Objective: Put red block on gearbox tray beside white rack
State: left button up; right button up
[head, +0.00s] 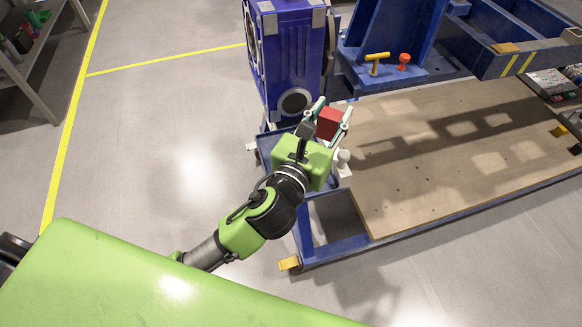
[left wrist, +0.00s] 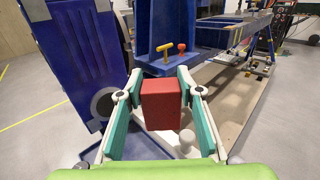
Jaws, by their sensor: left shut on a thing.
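A red block (head: 328,123) is held between the fingers of my left gripper (head: 334,106), above the left end of the jig. In the left wrist view the red block (left wrist: 162,104) sits upright between the teal finger pads of the left gripper (left wrist: 161,78). A blue tray (head: 265,146) lies below, partly hidden by my gripper; its rim also shows in the left wrist view (left wrist: 87,154). A white knob-like piece (head: 343,157) stands beside the gripper; I cannot tell whether it belongs to the white rack. My right gripper is out of view.
A large blue gearbox-like housing (head: 290,55) stands just behind the gripper. A blue upright bracket carries a yellow handle (head: 376,58) and an orange-red knob (head: 404,60). A wooden board (head: 440,170) extends right on a blue frame. Open floor lies to the left.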

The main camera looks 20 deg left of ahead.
pick_arm(q)
jog(key=w+a+f+b, duration=0.1)
jog(key=a+f, duration=0.2)
jog(key=f, duration=0.1)
jog(key=w+a+f+b, duration=0.2)
jog(key=a+f, duration=0.2)
jog(key=f, duration=0.1)
jog(key=w+a+f+b, duration=0.2)
jog(key=a+f, duration=0.2)
jog(key=f, duration=0.1)
jog(key=shift+w+f, duration=0.2)
jog(key=shift+w, duration=0.05)
jog(key=shift+d+f, duration=0.1)
jog(key=shift+f, duration=0.15)
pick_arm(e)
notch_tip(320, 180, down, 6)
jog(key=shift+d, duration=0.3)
pick_arm(q)
jog(key=shift+f, duration=0.1)
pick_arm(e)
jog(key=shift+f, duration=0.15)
pick_arm(q)
jog(key=o, duration=1)
jog(key=shift+f, duration=0.15)
jog(key=o, duration=0.4)
